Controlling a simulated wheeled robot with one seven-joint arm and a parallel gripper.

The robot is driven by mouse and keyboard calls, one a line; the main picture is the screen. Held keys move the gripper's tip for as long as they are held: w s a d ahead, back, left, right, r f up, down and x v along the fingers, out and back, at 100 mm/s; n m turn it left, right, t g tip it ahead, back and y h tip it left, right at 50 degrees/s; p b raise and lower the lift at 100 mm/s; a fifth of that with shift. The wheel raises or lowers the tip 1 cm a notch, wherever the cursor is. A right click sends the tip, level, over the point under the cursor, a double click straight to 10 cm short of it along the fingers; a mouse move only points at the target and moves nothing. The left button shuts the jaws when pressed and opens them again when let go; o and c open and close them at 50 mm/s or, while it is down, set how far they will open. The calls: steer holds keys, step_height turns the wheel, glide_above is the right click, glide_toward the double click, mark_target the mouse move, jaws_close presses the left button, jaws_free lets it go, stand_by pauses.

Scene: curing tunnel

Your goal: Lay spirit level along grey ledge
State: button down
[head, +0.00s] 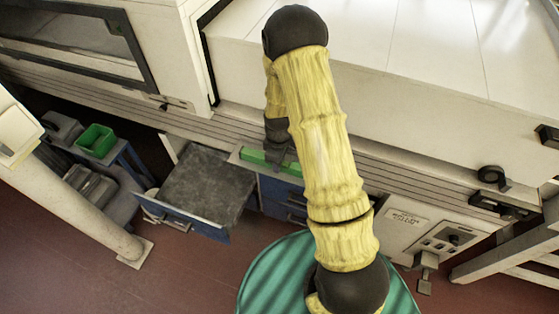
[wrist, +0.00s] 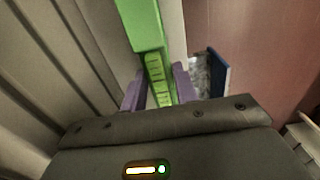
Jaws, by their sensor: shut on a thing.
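The green spirit level (head: 256,157) shows in the head view below the ribbed grey strip of the machine, partly hidden by my arm. In the wrist view the spirit level (wrist: 148,22) runs up and away from between the purple fingers. My gripper (wrist: 158,92) is shut on it; in the head view my gripper (head: 278,150) is mostly hidden behind my yellow-sleeved arm. The long grey ledge (head: 400,172) runs along the machine's lower front, beside the level. I cannot tell whether the level touches it.
An open drawer (head: 208,183) with a blue front juts out left of my gripper. A green bin (head: 96,140) stands on a blue trolley further left. A white post (head: 70,200) rises from the floor. A control box (head: 440,233) is at the right.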

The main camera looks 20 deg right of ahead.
steer(key=shift+f, duration=0.15)
steer(key=c, duration=1.1)
jaws_free()
steer(key=shift+o, duration=0.2)
steer(key=shift+f, duration=0.1)
step_height(320, 180, up, 12)
steer(key=b, duration=0.1)
steer(key=shift+r, duration=0.2)
steer(key=s+r+m+t, duration=0.1)
steer(key=s+r+m, duration=0.3)
steer(key=s, duration=0.3)
steer(key=s+r+m+t, duration=0.1)
steer(key=s+r+m, duration=0.4)
steer(key=s+m, duration=0.1)
steer(key=shift+s+r+m+t, duration=0.15)
steer(key=shift+s+m+t, duration=0.2)
steer(key=shift+s, duration=0.4)
